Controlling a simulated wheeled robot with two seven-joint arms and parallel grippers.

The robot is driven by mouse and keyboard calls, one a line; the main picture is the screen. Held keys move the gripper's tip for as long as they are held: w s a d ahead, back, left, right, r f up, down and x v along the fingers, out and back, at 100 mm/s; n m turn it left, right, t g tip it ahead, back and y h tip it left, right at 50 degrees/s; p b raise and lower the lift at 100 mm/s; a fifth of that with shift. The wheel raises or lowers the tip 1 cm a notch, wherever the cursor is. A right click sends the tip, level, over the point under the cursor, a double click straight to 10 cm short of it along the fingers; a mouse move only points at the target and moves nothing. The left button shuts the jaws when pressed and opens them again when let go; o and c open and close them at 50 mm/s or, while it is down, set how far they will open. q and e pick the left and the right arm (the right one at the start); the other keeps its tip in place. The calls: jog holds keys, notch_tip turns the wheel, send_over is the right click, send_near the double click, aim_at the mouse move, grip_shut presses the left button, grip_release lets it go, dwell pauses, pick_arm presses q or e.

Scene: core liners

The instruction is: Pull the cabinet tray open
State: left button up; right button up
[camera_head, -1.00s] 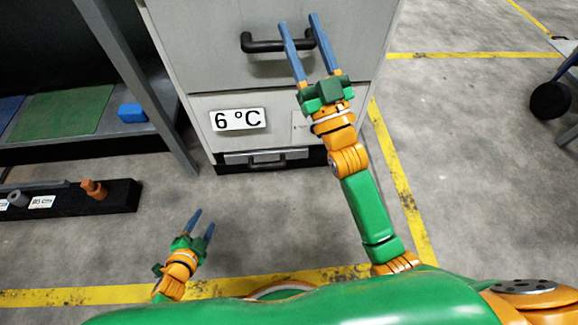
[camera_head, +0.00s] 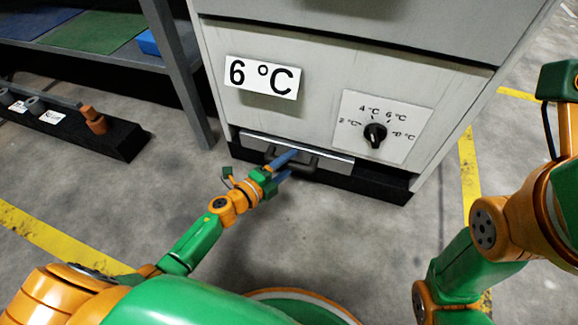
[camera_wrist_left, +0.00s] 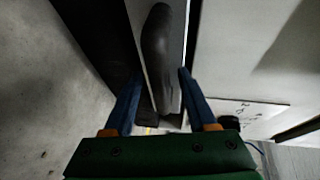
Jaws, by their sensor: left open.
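The cabinet tray (camera_head: 340,167) is a low, light grey front panel at the foot of the grey cabinet (camera_head: 320,60), and it looks shut. Its dark bar handle (camera_head: 310,157) is partly covered by my fingers. My left gripper (camera_head: 293,163) is open at the handle. In the left wrist view, the dark handle (camera_wrist_left: 158,45) lies between the two spread blue fingers of the left gripper (camera_wrist_left: 160,72), with gaps visible on both sides. My right arm shows at the right edge of the head view, but its fingers are out of frame.
A temperature dial (camera_head: 375,134) and a 6 °C sign (camera_head: 262,77) are on the cabinet front above the tray. A rack post (camera_head: 180,75) stands left of the cabinet. A black holder (camera_head: 70,125) lies at left. The floor before the tray is clear.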

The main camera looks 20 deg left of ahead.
pick_arm(q)
grip_shut()
dwell(1.4)
